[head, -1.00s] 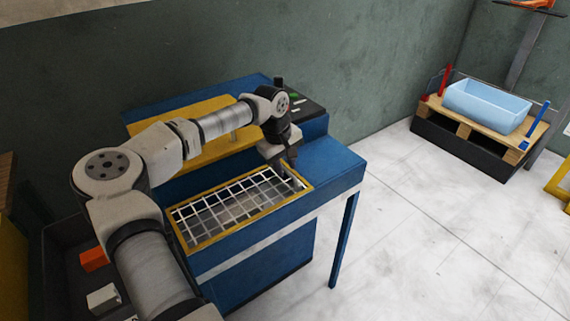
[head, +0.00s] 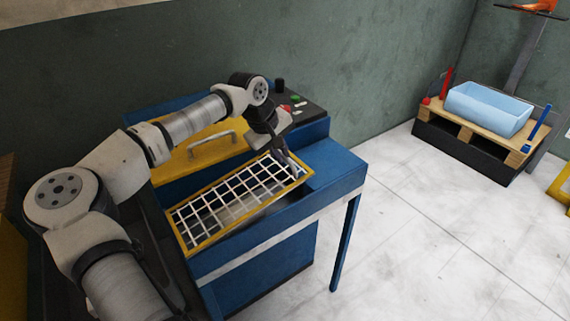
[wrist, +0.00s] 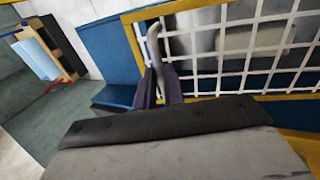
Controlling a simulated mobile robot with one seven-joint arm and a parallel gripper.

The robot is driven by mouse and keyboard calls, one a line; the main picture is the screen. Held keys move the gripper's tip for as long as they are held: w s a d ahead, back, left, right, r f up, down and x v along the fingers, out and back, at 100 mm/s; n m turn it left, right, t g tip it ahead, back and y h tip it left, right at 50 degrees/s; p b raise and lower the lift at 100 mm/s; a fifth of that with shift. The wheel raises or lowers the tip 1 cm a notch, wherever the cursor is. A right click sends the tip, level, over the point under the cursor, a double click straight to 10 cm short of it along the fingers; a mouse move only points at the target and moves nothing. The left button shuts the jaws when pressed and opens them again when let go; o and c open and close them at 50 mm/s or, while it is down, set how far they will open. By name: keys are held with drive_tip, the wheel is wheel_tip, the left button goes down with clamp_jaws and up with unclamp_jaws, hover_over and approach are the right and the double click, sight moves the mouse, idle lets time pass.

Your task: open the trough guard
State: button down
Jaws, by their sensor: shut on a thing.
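The trough guard (head: 232,206) is a white wire grid in a yellow frame on the blue press (head: 335,165). It is tilted up, its front edge raised off the press top, with a dark gap below that edge. My gripper (head: 293,166) is at the guard's right end, shut on the guard's grey handle. In the wrist view the fingers (wrist: 160,88) close around the curved handle (wrist: 155,45), beside the grid (wrist: 240,45). The trough under the grid is partly visible through the bars.
A yellow cover (head: 200,150) with a grey handle stands behind the guard. A control panel (head: 290,102) with buttons is at the press's back right. A light blue bin (head: 487,108) sits on a wooden pallet at the right. The floor between is clear.

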drive_tip(key=s+a+r+t+h+b, duration=0.2)
drive_tip(key=s+a+r+h+b, duration=0.15)
drive_tip(key=a+r, duration=0.3)
drive_tip(key=s+a+r+t+h+b, duration=0.25)
drive_tip(key=s+a+r, duration=0.2)
drive_tip(key=r, duration=0.35)
drive_tip(key=s+a+r+t+h+b, duration=0.2)
drive_tip(key=s+a, duration=0.4)
drive_tip(key=a, duration=0.3)
drive_tip(key=s+a+r+t+h+b, duration=0.2)
drive_tip(key=s+a+r+h+b, duration=0.1)
drive_tip(key=s+a+b, duration=0.3)
drive_tip(key=shift+s+a+h+b, duration=0.4)
drive_tip(key=shift+a+h+b, duration=0.35)
drive_tip(key=shift+a, duration=0.6)
drive_tip(key=shift+t, duration=0.25)
drive_tip(key=c, duration=1.5)
unclamp_jaws()
